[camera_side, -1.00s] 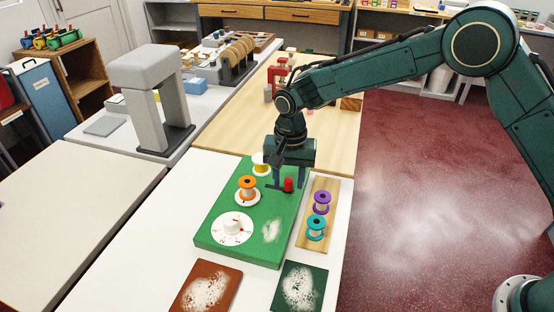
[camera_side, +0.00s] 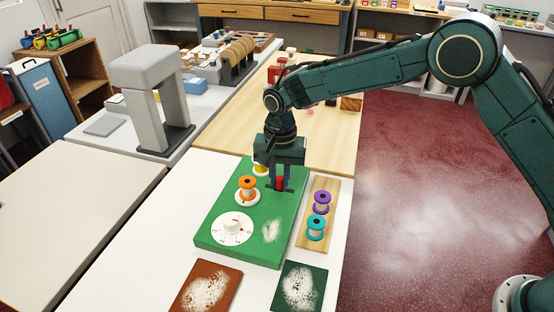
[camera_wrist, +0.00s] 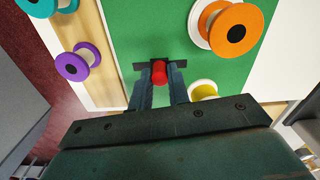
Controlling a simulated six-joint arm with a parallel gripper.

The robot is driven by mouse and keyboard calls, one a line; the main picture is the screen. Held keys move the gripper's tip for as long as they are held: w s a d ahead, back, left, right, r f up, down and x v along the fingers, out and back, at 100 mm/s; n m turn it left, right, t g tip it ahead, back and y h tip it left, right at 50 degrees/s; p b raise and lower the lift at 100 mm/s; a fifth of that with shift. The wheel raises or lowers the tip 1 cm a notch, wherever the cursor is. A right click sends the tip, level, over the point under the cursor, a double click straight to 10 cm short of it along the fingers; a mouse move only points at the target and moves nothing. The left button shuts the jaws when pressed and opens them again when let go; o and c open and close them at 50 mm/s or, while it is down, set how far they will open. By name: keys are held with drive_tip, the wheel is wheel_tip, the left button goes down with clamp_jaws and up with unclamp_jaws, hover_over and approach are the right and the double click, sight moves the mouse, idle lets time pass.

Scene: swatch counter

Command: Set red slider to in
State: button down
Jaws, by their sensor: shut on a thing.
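The red slider (camera_side: 280,183) is a small red knob on a dark slot at the far right part of the green board (camera_side: 222,226). In the wrist view the red slider (camera_wrist: 159,72) sits between my two fingers, with the dark slot (camera_wrist: 140,67) showing beside it. My gripper (camera_side: 279,184) is shut on the red slider from above. It also shows in the wrist view (camera_wrist: 160,80). The lower part of the knob is partly hidden by the fingers.
An orange spool (camera_side: 247,187) and a yellow spool (camera_side: 261,169) stand on the board near my gripper. A white dial (camera_side: 233,230) is nearer the front. Purple (camera_side: 322,202) and teal (camera_side: 317,228) spools stand on a wooden strip to the right.

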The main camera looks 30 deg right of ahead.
drive_tip(key=shift+w+a, duration=0.8)
drive_tip(key=shift+w, duration=0.05)
drive_tip(key=shift+r, duration=0.1)
drive_tip(key=c, duration=1.3)
unclamp_jaws()
drive_tip(key=shift+a, duration=0.1)
drive_tip(key=shift+r, duration=0.1)
wheel_tip(320, 180, up, 14)
drive_tip(key=shift+f, duration=0.25)
